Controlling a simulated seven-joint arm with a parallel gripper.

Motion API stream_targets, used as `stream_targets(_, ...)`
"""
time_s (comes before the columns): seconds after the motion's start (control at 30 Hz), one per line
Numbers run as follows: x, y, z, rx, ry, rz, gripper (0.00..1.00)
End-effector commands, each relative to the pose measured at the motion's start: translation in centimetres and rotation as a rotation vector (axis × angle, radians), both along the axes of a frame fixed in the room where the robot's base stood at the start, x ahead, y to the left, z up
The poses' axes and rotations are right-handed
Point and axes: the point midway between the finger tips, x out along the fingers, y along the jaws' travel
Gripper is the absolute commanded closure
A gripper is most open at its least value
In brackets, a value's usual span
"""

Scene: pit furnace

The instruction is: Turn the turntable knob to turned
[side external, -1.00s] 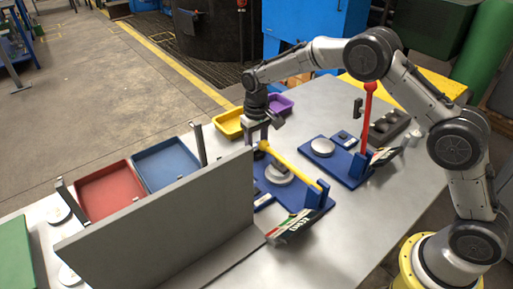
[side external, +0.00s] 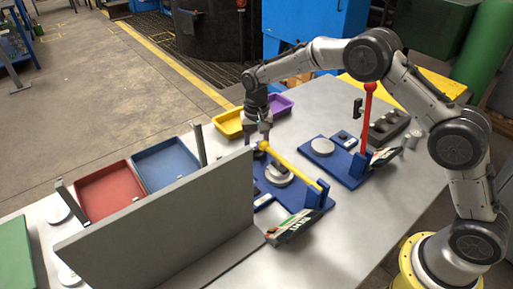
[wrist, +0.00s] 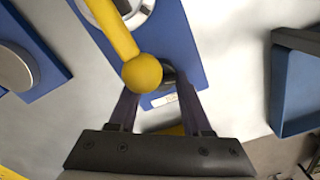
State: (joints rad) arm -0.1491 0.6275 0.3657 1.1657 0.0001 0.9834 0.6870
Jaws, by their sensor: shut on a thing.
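A blue base plate (side external: 310,211) on the table carries a yellow lever with a ball end (side external: 265,146), a pale round disc (side external: 279,175) and a dark knob. The lever slants over the plate. In the wrist view the dark knob (wrist: 169,74) shows partly behind the yellow ball (wrist: 142,73), near a white label at the plate's end. My gripper (side external: 260,143) is down at that end, and its two fingers (wrist: 158,100) are shut on the dark knob. The ball hides part of the grip.
A second blue plate with an upright red lever (side external: 368,115) and pale disc stands to the right. A grey upright panel (side external: 165,225) stands at front left. Red (side external: 108,190) and blue (side external: 168,165) trays lie behind it; yellow (side external: 228,122) and purple trays lie beyond my gripper.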

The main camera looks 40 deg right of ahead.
Motion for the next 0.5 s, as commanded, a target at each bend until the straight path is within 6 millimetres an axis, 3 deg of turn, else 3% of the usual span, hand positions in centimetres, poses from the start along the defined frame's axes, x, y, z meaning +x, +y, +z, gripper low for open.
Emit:
stream_targets(0.3,0.06,-0.01,0.16,0.000,-0.002,0.000,1.00)
stream_targets(0.33,0.06,-0.01,0.16,0.001,-0.003,0.000,0.46)
stream_targets(0.47,0.05,-0.01,0.13,0.000,-0.002,0.000,0.22)
stream_targets(0.5,0.04,0.00,0.11,0.000,-0.002,0.000,0.22)
